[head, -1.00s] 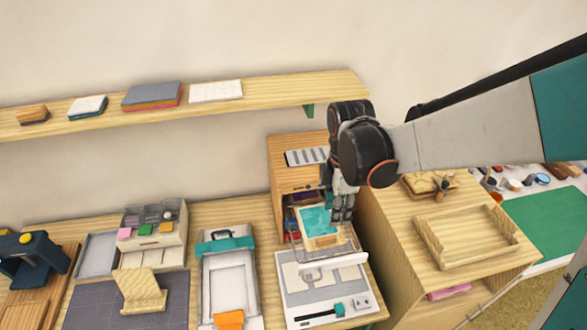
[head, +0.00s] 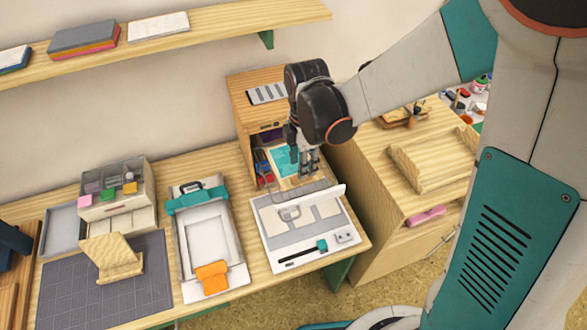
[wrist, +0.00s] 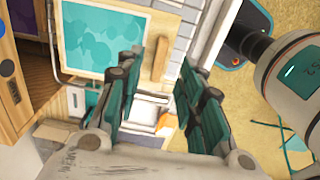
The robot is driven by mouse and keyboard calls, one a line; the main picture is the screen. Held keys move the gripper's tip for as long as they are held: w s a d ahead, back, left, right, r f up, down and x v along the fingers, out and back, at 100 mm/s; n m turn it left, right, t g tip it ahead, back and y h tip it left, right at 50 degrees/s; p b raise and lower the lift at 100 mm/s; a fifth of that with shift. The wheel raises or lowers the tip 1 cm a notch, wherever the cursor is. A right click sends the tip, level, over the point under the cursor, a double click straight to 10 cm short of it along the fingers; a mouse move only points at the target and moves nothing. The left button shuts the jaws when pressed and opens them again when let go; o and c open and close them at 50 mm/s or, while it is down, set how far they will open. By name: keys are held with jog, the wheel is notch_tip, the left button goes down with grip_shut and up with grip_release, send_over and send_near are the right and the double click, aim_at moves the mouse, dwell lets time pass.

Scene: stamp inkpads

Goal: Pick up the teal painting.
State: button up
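The teal painting (head: 286,161) sits at the open front of the small wooden cabinet, partly hidden behind my gripper in the head view. In the wrist view the painting (wrist: 100,38) is a teal panel with lighter round patches and a pale wooden frame, at upper left. My gripper (head: 308,168) points down in front of it.
A white press-like device (head: 270,249) lies just in front. A white tray with a teal clamp (head: 208,241) is to the left. A wooden side cabinet with a tray (head: 402,158) on top stands to the right.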

jog(key=f+b, duration=0.3)
jog(key=f, duration=0.2)
jog(key=shift+a, duration=0.2)
jog(key=shift+r, duration=0.1)
jog(key=shift+c, duration=0.6)
grip_shut()
